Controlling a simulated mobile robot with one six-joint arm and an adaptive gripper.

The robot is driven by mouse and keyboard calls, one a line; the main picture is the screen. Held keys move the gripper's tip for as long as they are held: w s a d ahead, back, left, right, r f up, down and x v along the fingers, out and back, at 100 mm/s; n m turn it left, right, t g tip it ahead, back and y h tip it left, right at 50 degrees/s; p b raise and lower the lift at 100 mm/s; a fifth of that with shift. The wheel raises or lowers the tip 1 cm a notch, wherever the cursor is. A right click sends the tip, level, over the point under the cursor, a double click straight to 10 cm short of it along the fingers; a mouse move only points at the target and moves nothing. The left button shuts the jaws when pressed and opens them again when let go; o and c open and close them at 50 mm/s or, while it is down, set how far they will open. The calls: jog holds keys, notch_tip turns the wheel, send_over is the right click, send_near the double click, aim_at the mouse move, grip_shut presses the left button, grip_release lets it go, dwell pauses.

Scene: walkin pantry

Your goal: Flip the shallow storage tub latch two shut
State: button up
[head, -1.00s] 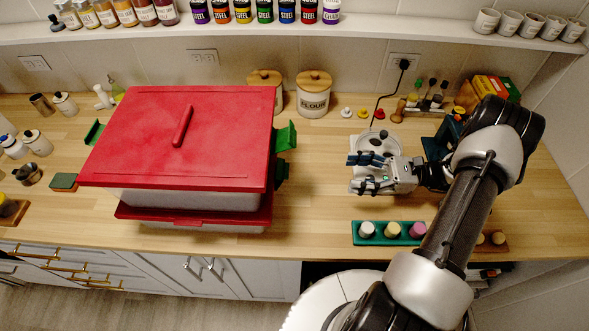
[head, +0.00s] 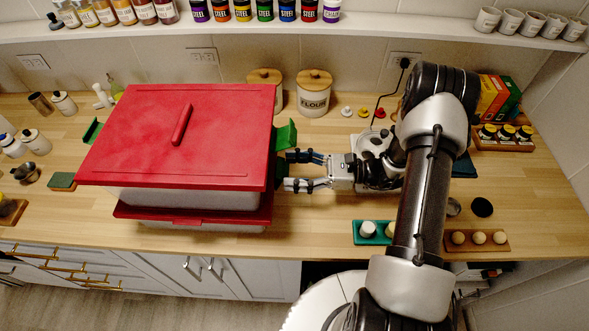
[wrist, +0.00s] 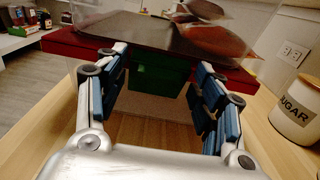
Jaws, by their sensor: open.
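Two tubs with red lids are stacked on the counter. The lower, shallow tub (head: 200,226) has a red lid (head: 190,215) that sticks out beneath the upper tub. In the wrist view, a green latch (wrist: 158,82) hangs below the red lid rim (wrist: 75,48); I cannot tell whether it is fastened. My gripper (head: 289,170) is open at the stack's right side, pointing left at this latch. In the wrist view its fingers stand on either side of the latch, with nothing held.
The upper tub (head: 150,197) has green latches sticking out at right (head: 287,137) and left (head: 92,131). A flour canister (head: 314,96) stands behind my gripper. Counter between tray and stack is clear.

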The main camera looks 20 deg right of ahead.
jog(key=c, duration=0.7)
jog(key=h+p, duration=0.1)
jog(key=r+p, duration=0.1)
jog(key=p, duration=0.1)
jog(key=shift+w+a+r+g+h, duration=0.15)
jog(key=shift+a+r+g+h, duration=0.15)
jog(key=shift+a+h, duration=0.1)
jog(key=shift+w+a+r+g+h+p, duration=0.15)
jog(key=shift+a+g+h+p, duration=0.2)
jog(key=shift+h+p, duration=0.7)
jog(key=shift+a+p, duration=0.2)
jog(key=shift+p, duration=0.3)
jog(key=shift+f+h, duration=0.2)
jog(key=shift+h, duration=0.05)
jog(key=o, duration=0.7)
